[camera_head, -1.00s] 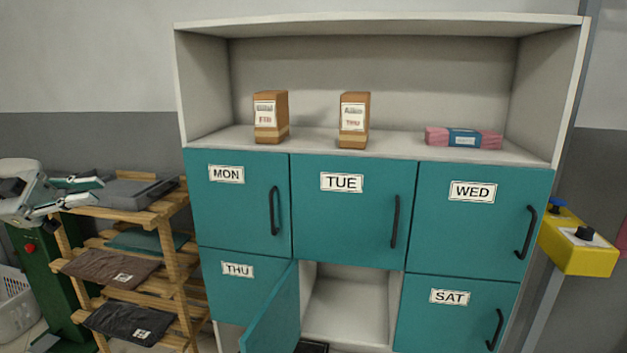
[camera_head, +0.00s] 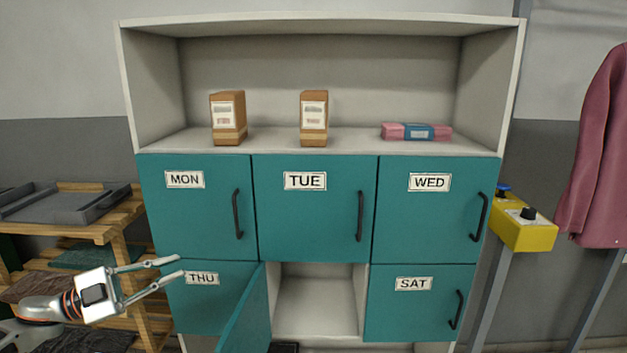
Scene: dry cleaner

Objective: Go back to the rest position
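My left gripper (camera_head: 180,268) is in the lower left of the head view, in front of the wooden rack and the THU door (camera_head: 205,300). Its two fingers are apart with nothing between them, pointing right. My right gripper is out of view. The teal locker cabinet (camera_head: 315,210) stands ahead. Its lower middle door (camera_head: 247,318) hangs open toward me, and the compartment (camera_head: 315,302) behind it looks empty in its visible part. The MON, TUE, WED, THU and SAT doors are shut.
A wooden rack (camera_head: 120,236) with a grey tray (camera_head: 62,204) and folded cloths stands left. A yellow control box (camera_head: 524,234) and a pink garment (camera_head: 598,155) are right.

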